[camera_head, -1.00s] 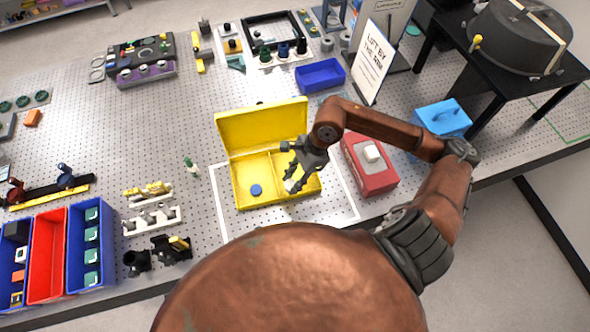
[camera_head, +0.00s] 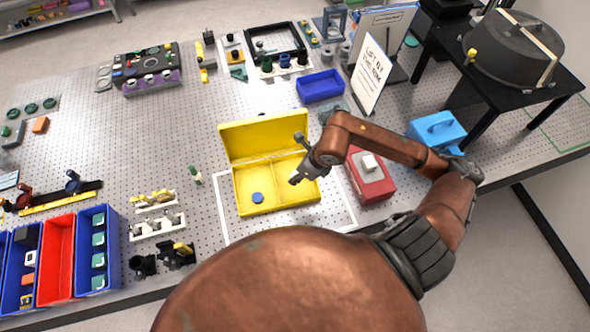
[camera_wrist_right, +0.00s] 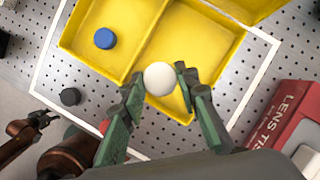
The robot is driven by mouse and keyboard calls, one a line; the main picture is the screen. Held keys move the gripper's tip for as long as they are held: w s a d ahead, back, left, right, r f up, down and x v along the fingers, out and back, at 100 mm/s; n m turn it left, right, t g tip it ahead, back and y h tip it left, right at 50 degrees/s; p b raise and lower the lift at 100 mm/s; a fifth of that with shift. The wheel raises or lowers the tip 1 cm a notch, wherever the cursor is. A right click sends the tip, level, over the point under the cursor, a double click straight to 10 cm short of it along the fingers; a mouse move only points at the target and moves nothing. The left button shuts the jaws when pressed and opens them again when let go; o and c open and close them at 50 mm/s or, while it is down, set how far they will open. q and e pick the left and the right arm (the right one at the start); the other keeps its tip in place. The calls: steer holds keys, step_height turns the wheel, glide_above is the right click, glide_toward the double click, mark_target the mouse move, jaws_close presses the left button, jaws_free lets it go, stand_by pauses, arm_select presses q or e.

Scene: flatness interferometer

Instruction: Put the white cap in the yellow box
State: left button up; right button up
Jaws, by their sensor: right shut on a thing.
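The white cap (camera_wrist_right: 159,78) is a round white piece between the fingertips of my right gripper (camera_wrist_right: 158,88), which is shut on it. In the head view my right gripper (camera_head: 299,177) is over the right compartment of the open yellow box (camera_head: 236,190); the cap is hard to make out there. In the right wrist view the cap overlaps the right compartment of the yellow box (camera_wrist_right: 215,45); its height above the floor is unclear. A blue cap (camera_head: 257,198) lies in the left compartment. My left gripper (camera_wrist_right: 42,118) shows small at the wrist view's left edge, its jaws unclear.
A red tissue box (camera_head: 371,180) stands just right of the yellow box. A black cap (camera_wrist_right: 70,97) lies on the board in front of the box. A blue tray (camera_head: 321,84) and a sign (camera_head: 371,75) stand behind. The yellow lid (camera_head: 262,135) stands up at the back.

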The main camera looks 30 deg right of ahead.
steer(key=w+d+f, duration=0.1)
steer(key=w+f, duration=0.1)
steer(key=w+d+f+p, duration=0.1)
steer(key=w+f, duration=0.3)
steer(key=f, duration=0.1)
steer(key=shift+w+d+p, duration=0.3)
steer(key=shift+w+d, duration=0.05)
steer(key=shift+d, duration=0.05)
step_height(320, 180, down, 2)
steer(key=shift+f+p, duration=0.1)
steer(key=shift+p, duration=0.5)
steer(key=shift+f, duration=0.4)
steer(key=shift+f, duration=0.1)
steer(key=o, duration=0.7)
steer(key=shift+o, duration=0.2)
steer(key=b+v, duration=0.2)
steer(key=v, duration=1)
steer(key=shift+d, duration=0.15)
